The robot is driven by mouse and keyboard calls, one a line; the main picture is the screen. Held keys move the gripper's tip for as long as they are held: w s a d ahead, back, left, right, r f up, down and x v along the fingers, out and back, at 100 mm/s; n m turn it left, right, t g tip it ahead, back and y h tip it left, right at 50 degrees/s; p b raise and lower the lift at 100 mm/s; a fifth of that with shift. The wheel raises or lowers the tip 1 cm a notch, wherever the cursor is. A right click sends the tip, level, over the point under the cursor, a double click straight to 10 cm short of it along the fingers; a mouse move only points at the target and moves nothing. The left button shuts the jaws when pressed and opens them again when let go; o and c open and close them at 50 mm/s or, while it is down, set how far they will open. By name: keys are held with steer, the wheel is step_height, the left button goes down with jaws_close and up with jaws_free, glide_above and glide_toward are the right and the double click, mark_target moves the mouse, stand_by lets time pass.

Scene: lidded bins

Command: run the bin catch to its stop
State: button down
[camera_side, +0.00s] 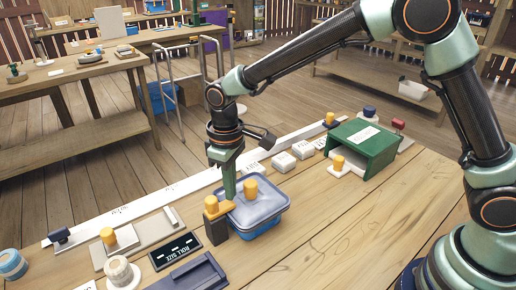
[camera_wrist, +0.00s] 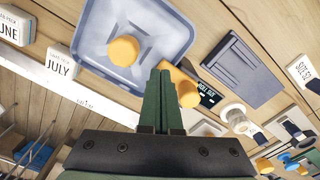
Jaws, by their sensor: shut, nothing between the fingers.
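The bin (camera_side: 262,226) is blue with a grey lid (camera_side: 268,204) on it, and the lid carries a yellow-orange knob (camera_side: 250,188). In the wrist view the lid (camera_wrist: 181,18) and its knob (camera_wrist: 124,50) show at the upper left. The orange bin catch (camera_side: 225,208) is a short bar with an upright peg (camera_side: 211,204), on a dark post at the bin's near-left edge. The wrist view shows the catch's peg (camera_wrist: 189,94) just right of my fingertips. My gripper (camera_side: 229,196) is shut and empty, pointing down beside the peg. I cannot tell whether it touches the catch.
A "ROLL SIZE" sign (camera_side: 175,250) and a dark grey tray (camera_side: 190,275) lie left of the bin. White month blocks (camera_side: 284,162) and a green box (camera_side: 362,145) stand to its right. A white rail (camera_side: 150,198) runs behind. The right foreground tabletop is bare.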

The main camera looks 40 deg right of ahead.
mark_target(215, 197)
steer(key=shift+a, duration=0.6)
steer(key=shift+a, duration=0.35)
steer(key=shift+a, duration=1.8)
steer(key=shift+d, duration=0.8)
steer(key=shift+r, duration=3.55)
